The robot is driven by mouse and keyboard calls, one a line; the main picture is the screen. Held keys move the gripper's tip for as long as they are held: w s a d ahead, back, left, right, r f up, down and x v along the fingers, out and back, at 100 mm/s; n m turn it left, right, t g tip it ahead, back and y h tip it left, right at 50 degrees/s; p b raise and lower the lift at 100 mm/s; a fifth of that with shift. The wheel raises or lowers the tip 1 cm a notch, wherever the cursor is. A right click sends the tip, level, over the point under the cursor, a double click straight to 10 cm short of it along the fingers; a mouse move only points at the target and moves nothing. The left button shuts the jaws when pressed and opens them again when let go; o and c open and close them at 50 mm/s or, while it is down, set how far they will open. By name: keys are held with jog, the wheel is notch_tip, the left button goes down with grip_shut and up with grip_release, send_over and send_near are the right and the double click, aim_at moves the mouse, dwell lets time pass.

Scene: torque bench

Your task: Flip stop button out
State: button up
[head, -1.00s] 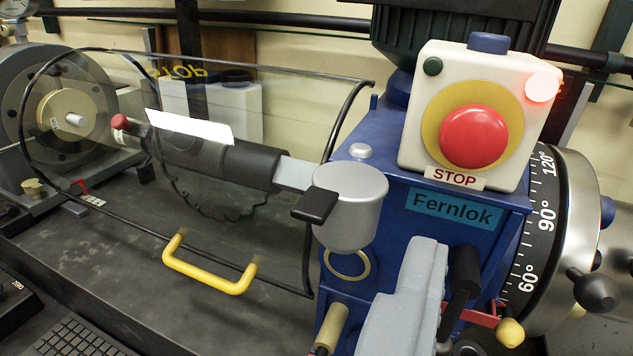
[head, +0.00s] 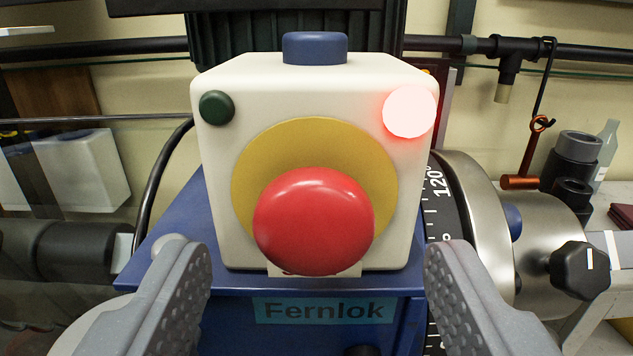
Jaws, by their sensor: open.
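The red stop button (head: 314,221) is a large mushroom head on a yellow disc (head: 347,151), on the front of a white box (head: 225,137). The STOP label (head: 340,271) below it is mostly hidden behind the button. A red lamp (head: 409,111) glows at the box's upper right, and a small dark green button (head: 216,107) sits at its upper left. My gripper (head: 318,262) is open and empty. Its two grey fingers stand wide apart, left and right of the button and lower in the picture. I see no contact with the button.
The box stands on the blue Fernlok housing (head: 410,306). A metal dial (head: 470,220) with a black scale and a dark knob (head: 579,268) is at right. A blue cap (head: 314,48) tops the box.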

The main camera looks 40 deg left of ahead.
jog(key=shift+x, duration=1.1)
grip_shut()
jog(key=shift+s+d+p, duration=0.3)
jog(key=shift+s+d, duration=0.1)
jog(key=shift+c, duration=1.2)
grip_release()
jog(key=shift+o, duration=1.2)
jog(key=shift+s+d, duration=0.1)
